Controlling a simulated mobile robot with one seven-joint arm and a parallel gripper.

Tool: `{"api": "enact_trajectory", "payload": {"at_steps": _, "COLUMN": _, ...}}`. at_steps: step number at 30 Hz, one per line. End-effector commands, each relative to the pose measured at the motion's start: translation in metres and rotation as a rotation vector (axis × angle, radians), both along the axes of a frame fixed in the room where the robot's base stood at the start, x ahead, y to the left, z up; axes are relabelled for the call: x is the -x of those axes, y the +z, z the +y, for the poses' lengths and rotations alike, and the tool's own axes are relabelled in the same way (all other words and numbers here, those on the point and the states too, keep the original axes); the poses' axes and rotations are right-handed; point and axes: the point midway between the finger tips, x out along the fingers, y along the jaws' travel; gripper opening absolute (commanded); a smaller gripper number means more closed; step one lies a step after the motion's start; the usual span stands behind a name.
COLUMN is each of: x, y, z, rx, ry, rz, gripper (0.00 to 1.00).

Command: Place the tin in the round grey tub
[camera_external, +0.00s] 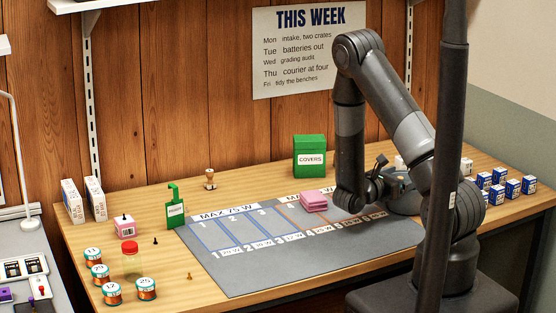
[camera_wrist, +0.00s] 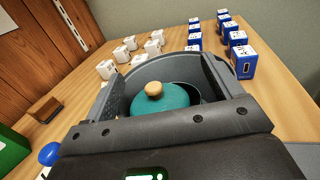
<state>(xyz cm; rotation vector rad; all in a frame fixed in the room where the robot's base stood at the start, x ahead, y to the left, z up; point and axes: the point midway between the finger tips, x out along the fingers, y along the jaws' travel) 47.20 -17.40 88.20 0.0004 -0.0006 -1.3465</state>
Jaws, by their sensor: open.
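In the wrist view a teal tin (camera_wrist: 165,103) with a round wooden knob on top sits between the fingers of my gripper (camera_wrist: 166,85). The fingers stand apart on either side of it. Behind and around it shows the rim of the round grey tub (camera_wrist: 165,66); the tin appears to be inside that rim. Its lower part is hidden by the gripper body, so I cannot tell whether it rests on the tub floor. In the external view the tub (camera_external: 405,207) stands at the right of the bench, partly hidden by my arm. The tin is not clear there.
Several blue-and-white boxes (camera_wrist: 241,62) stand right of the tub, and several white boxes (camera_wrist: 152,48) lie beyond it. A green COVERS box (camera_external: 310,157) stands at the back. Pink items (camera_external: 313,201) lie on the grey mat (camera_external: 260,275).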

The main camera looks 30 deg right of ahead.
Motion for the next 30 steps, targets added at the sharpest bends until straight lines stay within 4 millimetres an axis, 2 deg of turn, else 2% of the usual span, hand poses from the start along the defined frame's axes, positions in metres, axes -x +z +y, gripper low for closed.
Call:
{"api": "enact_trajectory", "payload": {"at_steps": 7, "x": 0.000, "y": 0.002, "z": 0.000, "rx": 0.000, "ry": 0.000, "rz": -0.001, "gripper": 0.84}}
{"api": "enact_trajectory", "payload": {"at_steps": 12, "x": 0.000, "y": 0.014, "z": 0.000, "rx": -0.001, "ry": 0.000, "rz": -0.003, "gripper": 0.84}}
{"api": "enact_trajectory", "payload": {"at_steps": 21, "x": 0.015, "y": 0.012, "z": 0.072, "rx": -0.001, "ry": 0.005, "rz": 0.000, "gripper": 0.84}}
{"api": "enact_trajectory", "payload": {"at_steps": 27, "x": 0.023, "y": 0.012, "z": 0.104, "rx": 0.000, "ry": 0.003, "rz": 0.000, "gripper": 0.84}}
{"api": "enact_trajectory", "payload": {"at_steps": 30, "x": 0.025, "y": 0.012, "z": 0.112, "rx": 0.000, "ry": 0.002, "rz": 0.000, "gripper": 0.84}}
